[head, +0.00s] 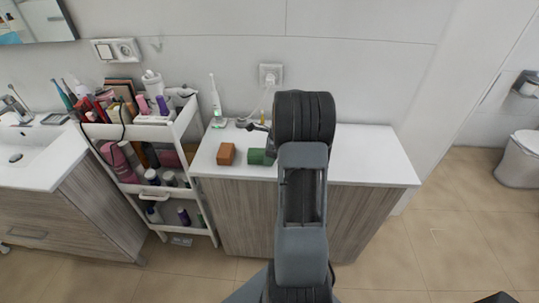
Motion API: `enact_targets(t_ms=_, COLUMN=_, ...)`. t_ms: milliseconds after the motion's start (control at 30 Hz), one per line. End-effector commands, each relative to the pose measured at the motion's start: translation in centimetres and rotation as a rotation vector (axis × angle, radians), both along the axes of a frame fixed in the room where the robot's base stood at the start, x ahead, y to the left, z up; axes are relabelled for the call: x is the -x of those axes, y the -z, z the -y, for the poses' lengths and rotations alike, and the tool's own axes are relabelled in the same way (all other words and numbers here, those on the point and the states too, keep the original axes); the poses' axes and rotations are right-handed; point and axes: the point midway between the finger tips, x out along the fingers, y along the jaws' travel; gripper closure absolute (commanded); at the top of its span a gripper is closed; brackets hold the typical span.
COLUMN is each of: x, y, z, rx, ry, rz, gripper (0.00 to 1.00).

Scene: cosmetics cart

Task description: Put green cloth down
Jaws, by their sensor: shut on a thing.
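The green cloth (261,157), a small folded block, shows just left of my arm at the white countertop (365,158). My arm covers its right side. My gripper (260,128) is mostly hidden behind the thick black wrist, with only a dark part showing at its left. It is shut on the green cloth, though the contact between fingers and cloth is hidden. I cannot tell whether the cloth touches the countertop.
An orange-brown folded cloth (226,154) lies left of the green one. An electric toothbrush (215,98) stands behind it near the wall. A white cart (160,132) full of cosmetics is at the left. The countertop's right part is clear.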

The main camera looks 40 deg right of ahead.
Motion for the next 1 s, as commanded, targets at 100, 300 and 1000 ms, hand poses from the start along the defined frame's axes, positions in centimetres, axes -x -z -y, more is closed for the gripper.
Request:
enact_targets(t_ms=100, x=0.0, y=0.0, z=0.0, rx=-0.001, ry=0.000, rz=-0.001, gripper=0.38)
enact_targets(t_ms=300, x=0.0, y=0.0, z=0.0, rx=-0.001, ry=0.000, rz=-0.001, gripper=0.19)
enact_targets(t_ms=1000, x=1.3, y=-6.1, z=1.4, rx=0.003, ry=0.001, rz=0.003, gripper=0.16)
